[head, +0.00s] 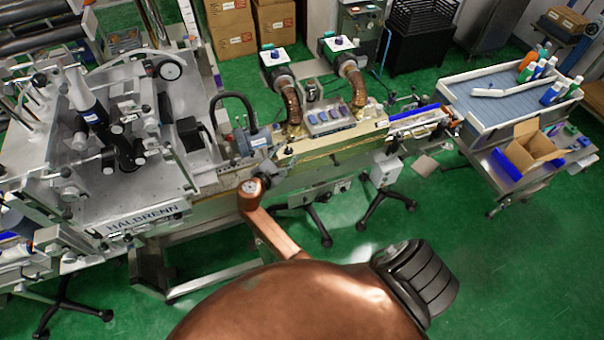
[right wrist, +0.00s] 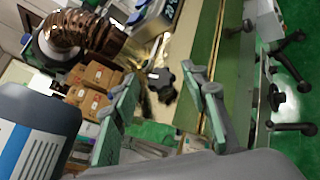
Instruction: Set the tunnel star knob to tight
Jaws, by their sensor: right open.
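My right gripper (head: 272,166) is at the near left end of the long cream shrink tunnel (head: 335,144), beside the grey-blue motor. In the right wrist view its two green-padded fingers (right wrist: 165,82) stand apart, with nothing held between them. A dark star-shaped knob (right wrist: 161,82) shows beyond and between the fingertips, against the tunnel's cream side. There is a visible gap between the knob and the fingers. Its tight or loose setting cannot be read. In the head view the knob is too small or hidden to make out. My left gripper is not in view.
The grey-blue motor (head: 252,141) stands close to my right gripper and fills the lower left of the wrist view (right wrist: 38,130). Copper hoses (head: 290,102) rise above the tunnel. The labelling machine (head: 135,218) is at left.

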